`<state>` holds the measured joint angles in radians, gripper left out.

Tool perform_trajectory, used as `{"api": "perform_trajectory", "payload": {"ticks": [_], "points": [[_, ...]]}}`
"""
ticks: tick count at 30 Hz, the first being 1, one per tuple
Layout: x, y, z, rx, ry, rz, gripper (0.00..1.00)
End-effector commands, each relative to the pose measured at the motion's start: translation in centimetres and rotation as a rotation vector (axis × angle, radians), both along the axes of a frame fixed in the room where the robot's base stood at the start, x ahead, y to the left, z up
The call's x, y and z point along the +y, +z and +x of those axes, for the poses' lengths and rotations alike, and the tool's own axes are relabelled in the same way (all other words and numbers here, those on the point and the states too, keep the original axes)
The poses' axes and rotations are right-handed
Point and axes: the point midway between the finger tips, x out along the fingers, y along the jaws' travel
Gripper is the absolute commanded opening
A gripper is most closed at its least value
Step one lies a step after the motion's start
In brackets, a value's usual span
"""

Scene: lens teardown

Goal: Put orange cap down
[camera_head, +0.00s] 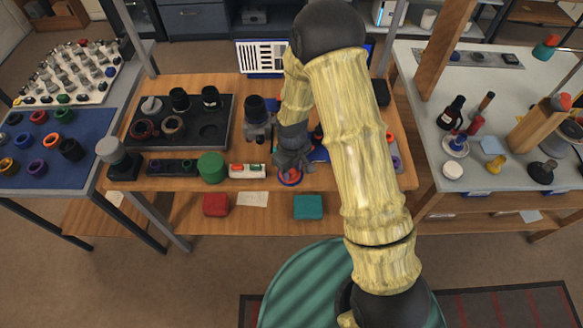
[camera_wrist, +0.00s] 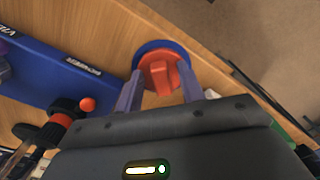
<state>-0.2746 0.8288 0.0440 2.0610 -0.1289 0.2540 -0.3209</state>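The orange cap (camera_wrist: 158,75) has a raised grip bar and sits over a round blue piece (camera_wrist: 146,48). In the head view the cap (camera_head: 290,178) is a small red-orange disc with a blue rim at the table's front edge, partly hidden by my gripper (camera_head: 293,168). In the wrist view my gripper (camera_wrist: 161,80) points at the cap, with one finger on each side of it. The fingers stand apart. I cannot tell whether the fingertips press on the cap or stand clear of it.
A white-and-red box (camera_head: 247,171) and a green round cap (camera_head: 211,166) stand left of my gripper. A dark tray (camera_head: 212,133) with lens parts lies further left. The table's front edge is close.

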Motion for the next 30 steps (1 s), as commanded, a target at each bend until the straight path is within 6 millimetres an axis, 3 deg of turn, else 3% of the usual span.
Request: {"api": "perform_trajectory", "payload": {"ticks": [8,24,30], "points": [[0.2,2.4,0.0,-0.004,0.004,0.002,0.39],[0.0,11.4,0.1,-0.003,-0.001,0.001,0.39],[0.1,12.3,0.0,0.0,0.0,0.0,0.39]]}}
